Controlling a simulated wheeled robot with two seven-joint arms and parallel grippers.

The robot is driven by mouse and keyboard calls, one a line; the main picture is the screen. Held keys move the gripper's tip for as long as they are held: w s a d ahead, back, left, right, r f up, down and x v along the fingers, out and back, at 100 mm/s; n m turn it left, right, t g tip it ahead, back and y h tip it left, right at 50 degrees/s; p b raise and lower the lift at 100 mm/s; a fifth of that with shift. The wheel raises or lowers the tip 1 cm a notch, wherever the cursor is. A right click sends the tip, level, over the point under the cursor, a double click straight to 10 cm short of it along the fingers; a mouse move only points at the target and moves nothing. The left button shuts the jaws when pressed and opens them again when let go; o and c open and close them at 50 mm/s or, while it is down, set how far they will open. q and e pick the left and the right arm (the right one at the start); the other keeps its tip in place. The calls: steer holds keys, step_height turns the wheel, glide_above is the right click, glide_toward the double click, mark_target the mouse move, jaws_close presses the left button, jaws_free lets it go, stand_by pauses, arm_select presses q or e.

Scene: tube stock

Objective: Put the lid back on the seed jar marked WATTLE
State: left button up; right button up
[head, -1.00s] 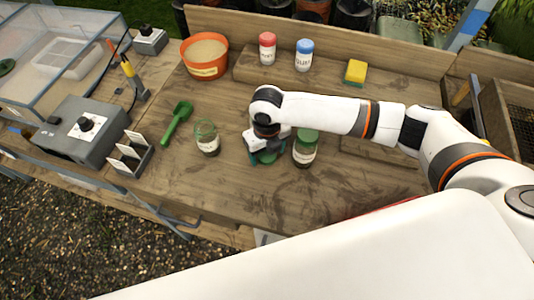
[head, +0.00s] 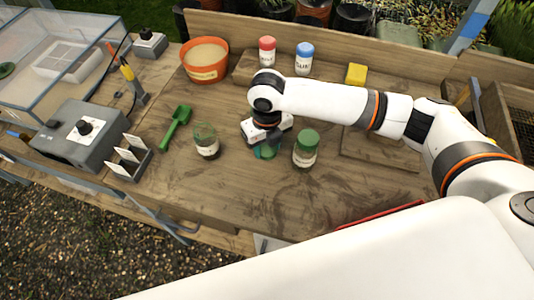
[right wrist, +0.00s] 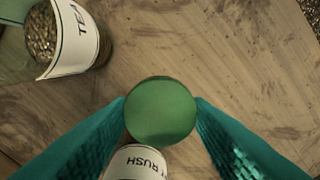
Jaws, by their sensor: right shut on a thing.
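My right gripper (right wrist: 162,108) has teal fingers shut on a round green lid (right wrist: 162,112). In the head view the gripper (head: 268,150) is between an open glass jar (head: 206,145) on its left and a green-lidded jar (head: 306,150) on its right. In the right wrist view a jar with seeds (right wrist: 42,32) has a label starting "TE". A label ending "Y RUSH" (right wrist: 135,163) is partly behind the held lid. I cannot read WATTLE on any label, nor tell which jar is which between views. My left gripper is not in view.
A red-lidded jar (head: 267,50) and a blue-lidded jar (head: 303,60) stand at the back. A yellow sponge (head: 356,73), an orange pot (head: 205,74), a green scoop (head: 176,124) and a card rack (head: 128,157) lie around.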

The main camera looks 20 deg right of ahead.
mark_target(267, 149)
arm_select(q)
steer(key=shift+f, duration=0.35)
arm_select(e)
step_height(267, 149, up, 5)
steer(key=shift+r, duration=0.1)
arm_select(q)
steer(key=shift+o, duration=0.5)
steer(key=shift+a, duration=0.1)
